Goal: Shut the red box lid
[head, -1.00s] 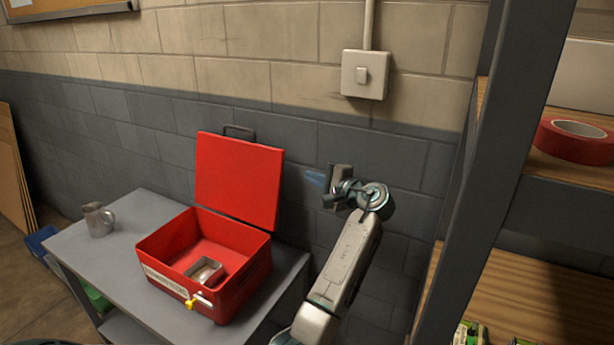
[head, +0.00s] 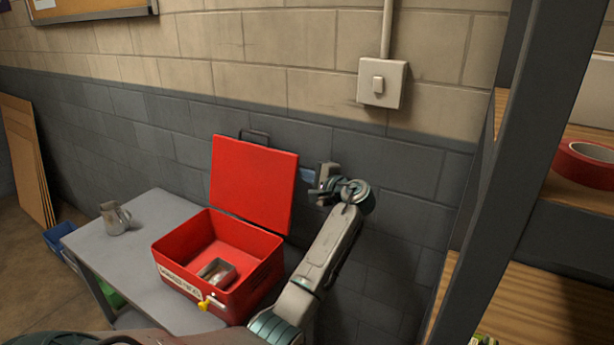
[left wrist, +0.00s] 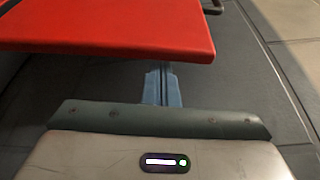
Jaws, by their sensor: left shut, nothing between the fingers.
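The red box (head: 262,279) stands on a grey table with its red lid (head: 253,185) swung up, leaning back near the wall. A small open container (head: 217,271) lies inside the box. My right gripper is not in view.
A grey mug (head: 115,218) stands on the table (head: 150,215) left of the box. The block wall (head: 400,170) is close behind the lid. A shelf post (head: 480,200) and shelves with red tape (head: 590,160) stand at the right.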

